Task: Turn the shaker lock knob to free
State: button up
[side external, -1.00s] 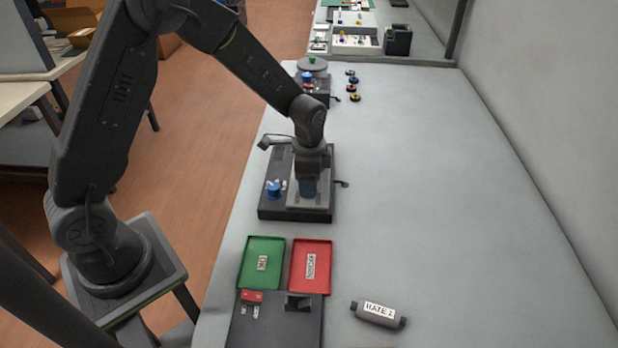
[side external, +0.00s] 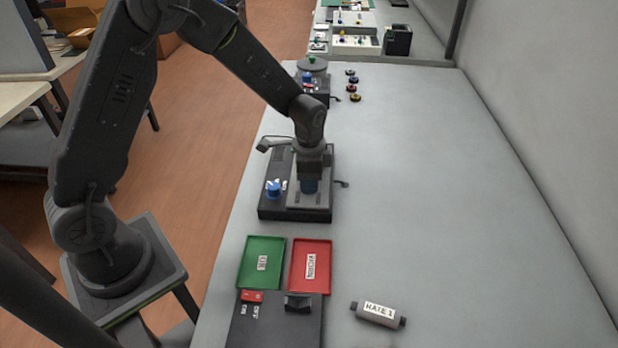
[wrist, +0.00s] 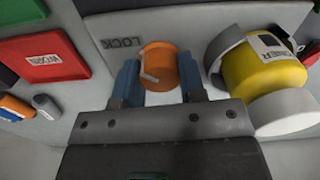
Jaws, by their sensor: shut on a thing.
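The orange lock knob (wrist: 160,64) shows in the wrist view on a grey plate, with a white mark on its left part. The word LOCK (wrist: 121,43) is printed upside down to its upper left. My gripper (wrist: 158,85) has its blue fingers on either side of the knob and is shut on it. In the side view my gripper (side external: 310,186) points down over the shaker (side external: 270,212), a dark box with a grey top plate, and the knob is hidden there. A yellow cartridge (wrist: 255,70) sits in a grey holder right of the knob in the wrist view.
A blue knob (side external: 273,188) is on the shaker's left. A green tray (side external: 252,276) and a red tray (side external: 323,250) lie in front. A grey cartridge (side external: 378,313) lies at front right. The table's right side (side external: 450,200) is mostly clear.

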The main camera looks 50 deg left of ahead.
jog(key=n, duration=0.8)
jog(key=shift+n, duration=0.4)
jog(key=n, duration=0.4)
jog(key=shift+n, duration=2)
jog(key=o, duration=0.9)
